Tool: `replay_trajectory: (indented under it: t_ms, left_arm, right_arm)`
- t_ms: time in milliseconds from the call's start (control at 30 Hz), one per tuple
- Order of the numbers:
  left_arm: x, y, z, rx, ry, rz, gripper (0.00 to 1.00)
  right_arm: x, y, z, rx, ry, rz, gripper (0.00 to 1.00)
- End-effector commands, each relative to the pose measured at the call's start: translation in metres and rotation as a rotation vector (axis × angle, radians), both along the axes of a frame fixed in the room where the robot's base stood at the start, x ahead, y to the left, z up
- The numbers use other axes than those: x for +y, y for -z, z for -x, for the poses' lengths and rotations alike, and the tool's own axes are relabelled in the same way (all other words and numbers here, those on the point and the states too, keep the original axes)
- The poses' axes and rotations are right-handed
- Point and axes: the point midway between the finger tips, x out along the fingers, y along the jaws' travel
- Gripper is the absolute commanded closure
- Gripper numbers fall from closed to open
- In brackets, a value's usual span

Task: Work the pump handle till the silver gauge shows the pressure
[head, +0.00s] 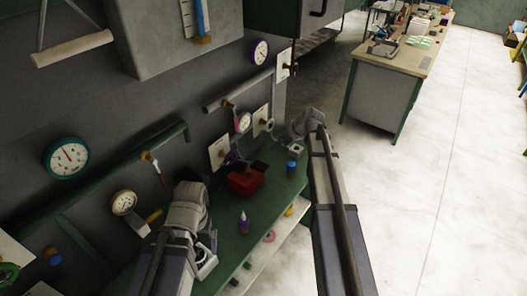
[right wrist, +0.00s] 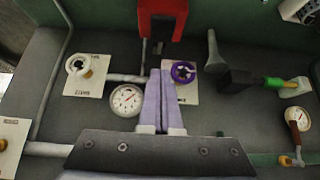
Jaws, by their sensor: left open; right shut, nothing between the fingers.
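Two round gauges have pale rims, and I cannot tell which one is the silver gauge. One (head: 242,122) is between two wheel valves and shows face-on in the right wrist view (right wrist: 127,100), with a red needle. The other (head: 123,202) is at the left and shows at the right edge of the right wrist view (right wrist: 297,118). A tan handle (head: 153,215) is beside it; I cannot tell if it is the pump handle. My left gripper (head: 205,264) is open above the bench edge. My right gripper (head: 295,147) is shut and empty; its fingers (right wrist: 152,101) show close up.
A red block-like device (head: 245,182) stands on the green bench (head: 222,208). A purple bottle (head: 244,222) and a blue can (head: 291,169) stand near its front edge. The wall carries a green-rimmed gauge (head: 66,157), pipes and valves. The floor (head: 440,180) at the right is clear.

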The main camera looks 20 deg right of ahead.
Motion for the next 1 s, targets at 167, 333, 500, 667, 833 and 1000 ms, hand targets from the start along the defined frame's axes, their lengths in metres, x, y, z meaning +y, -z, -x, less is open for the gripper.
replay_trajectory:
  t_ms: [167,333,500,667,833,1000]
  left_arm:
    - [0.000,0.000,0.000,0.000,0.000,0.000,0.00]
    - [0.000,0.000,0.000,0.000,0.000,0.000,0.00]
    - [0.000,0.005,0.000,0.000,0.000,0.000,0.00]
    - [0.000,0.018,0.000,-0.001,-0.001,0.000,0.00]
    - [0.000,0.038,0.000,-0.002,-0.003,0.001,0.00]
    - [0.000,0.063,0.000,-0.002,-0.004,0.001,0.00]
  right_arm:
    - [-0.001,0.000,0.000,-0.003,-0.002,0.001,1.00]
    - [-0.001,0.000,0.000,-0.002,-0.001,0.001,1.00]
    - [0.001,0.005,-0.003,-0.002,-0.001,0.001,1.00]
    - [0.005,0.018,-0.009,-0.001,-0.002,0.001,1.00]
    - [0.014,0.038,-0.020,-0.001,-0.003,0.001,1.00]
    - [0.025,0.063,-0.034,0.000,-0.002,0.002,1.00]
